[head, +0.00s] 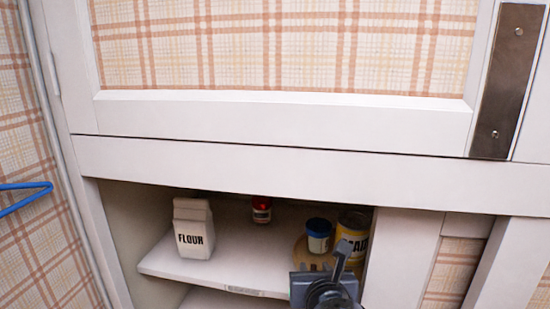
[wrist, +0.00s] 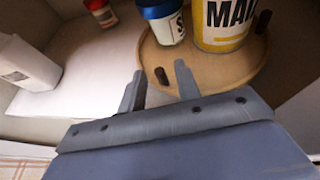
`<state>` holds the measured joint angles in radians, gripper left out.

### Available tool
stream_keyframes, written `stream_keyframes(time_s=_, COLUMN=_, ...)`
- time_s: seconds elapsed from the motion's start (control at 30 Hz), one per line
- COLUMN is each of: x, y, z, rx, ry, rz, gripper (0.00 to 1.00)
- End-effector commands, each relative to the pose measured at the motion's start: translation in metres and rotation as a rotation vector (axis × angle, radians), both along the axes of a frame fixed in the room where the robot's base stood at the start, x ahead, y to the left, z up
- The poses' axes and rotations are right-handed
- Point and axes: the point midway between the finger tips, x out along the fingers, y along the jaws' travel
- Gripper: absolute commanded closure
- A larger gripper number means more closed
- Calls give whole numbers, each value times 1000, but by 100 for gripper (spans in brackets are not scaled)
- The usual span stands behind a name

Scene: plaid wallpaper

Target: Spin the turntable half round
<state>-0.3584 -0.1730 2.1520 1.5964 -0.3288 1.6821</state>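The turntable is a round wooden disc (wrist: 212,72) on the cabinet shelf; its left edge also shows in the head view (head: 300,252). A white jar with a blue lid (wrist: 166,24) and a yellow can (wrist: 222,28) with black letters stand on it. A short dark peg (wrist: 161,76) rises near the disc's near left rim, and another dark peg (wrist: 262,22) stands at the right, beside the can. My gripper (wrist: 160,70) is open and empty at the near rim. The near peg appears between its fingertips, with a gap on each side. Contact cannot be told.
A white flour carton (head: 193,228) stands on the shelf (head: 230,265) at the left, and a small red-topped jar (head: 261,209) stands further back. The cabinet's white crossbeam (head: 300,170) runs above the opening, and a white post (head: 400,260) bounds it at the right. The shelf's middle is clear.

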Motion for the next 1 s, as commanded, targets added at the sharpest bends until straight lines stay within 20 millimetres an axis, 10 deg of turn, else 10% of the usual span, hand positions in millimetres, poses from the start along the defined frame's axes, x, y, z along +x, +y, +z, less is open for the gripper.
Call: stream_keyframes(time_s=1.0, x=7, y=0, z=1, rx=1, ry=-3, rz=0, gripper=68)
